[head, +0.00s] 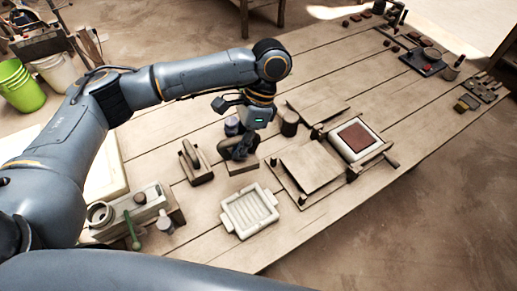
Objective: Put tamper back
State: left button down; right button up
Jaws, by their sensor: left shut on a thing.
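My left gripper (238,152) reaches in from the left over the middle of the table, pointing down. It is shut on what looks like the tamper (243,167), a pale wooden block under the fingers. The fingers hide the tamper's upper part. I cannot tell whether its base touches the table. My right gripper is not in view.
A wooden tool with an arched handle (198,174) stands just left of the tamper. A white ribbed tray (235,222) lies in front. Hinged wooden boards (311,166) and a framed red-brown tile (358,138) are to the right. A tool box (164,219) is front left.

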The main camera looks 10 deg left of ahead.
pick_arm(q)
jog(key=w+d+f+m+t+y+b, duration=0.1)
jog(key=w+d+f+m+t+b, duration=0.2)
jog(key=m, duration=0.7)
jog(key=w+d+f+m+t+b, duration=0.2)
jog(key=w+d+m+t, duration=0.3)
jog(key=m, duration=0.5)
jog(key=shift+w+a+f+b, duration=0.45)
jog(key=shift+w+a+f, duration=0.7)
jog(key=shift+w+f, duration=0.9)
jog(key=shift+w+a+f+b, duration=0.4)
jog(key=shift+w+a+f, duration=0.75)
jog(key=shift+w+f, duration=0.8)
jog(key=shift+w+a+f+b, duration=0.45)
jog(key=shift+w+a+f, duration=0.7)
jog(key=shift+w+f, duration=0.9)
jog(key=shift+s+f, duration=0.3)
jog(key=shift+f, duration=0.1)
